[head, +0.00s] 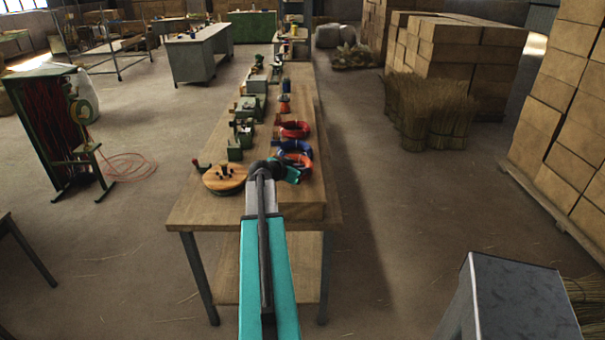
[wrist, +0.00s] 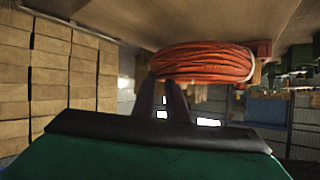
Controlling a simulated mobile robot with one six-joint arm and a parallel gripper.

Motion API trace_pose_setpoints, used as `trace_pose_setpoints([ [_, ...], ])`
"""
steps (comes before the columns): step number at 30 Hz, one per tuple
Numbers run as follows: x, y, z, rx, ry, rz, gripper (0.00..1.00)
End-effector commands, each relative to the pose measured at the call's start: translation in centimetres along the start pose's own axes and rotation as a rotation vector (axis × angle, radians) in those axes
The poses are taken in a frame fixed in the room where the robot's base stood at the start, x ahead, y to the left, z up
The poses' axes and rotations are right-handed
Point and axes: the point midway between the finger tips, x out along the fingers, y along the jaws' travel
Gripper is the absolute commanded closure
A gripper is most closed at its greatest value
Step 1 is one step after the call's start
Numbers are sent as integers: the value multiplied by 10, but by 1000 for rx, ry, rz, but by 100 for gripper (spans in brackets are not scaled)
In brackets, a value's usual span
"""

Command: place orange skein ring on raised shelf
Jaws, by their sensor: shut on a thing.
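The orange skein ring (head: 304,160) is at the near end of the long workbench, and it shows large in the wrist view (wrist: 203,63) as a coil of orange strands with a pale tie at one side. My gripper (head: 293,171) is at its near side, and its two dark fingers (wrist: 161,88) are shut on the ring's edge. The raised shelf (head: 301,198) looks like the raised wooden strip along the bench's right side. The ring is at or just above this wood; I cannot tell whether it touches. My arm hides part of the bench.
A blue ring (head: 293,146) is close behind the orange one, and a red ring (head: 294,129) is farther back. A round wooden reel (head: 224,178) and green machines (head: 243,127) stand to the left. An orange cone (head: 284,105) stands farther along the bench. The strip's near end looks clear.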

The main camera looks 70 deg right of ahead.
Motion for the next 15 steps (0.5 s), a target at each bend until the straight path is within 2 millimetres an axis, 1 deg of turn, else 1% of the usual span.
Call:
trace_pose_setpoints([
  [7,8,1,18,-2,0,-1,100],
  [15,10,2,23,1,1,-1,100],
])
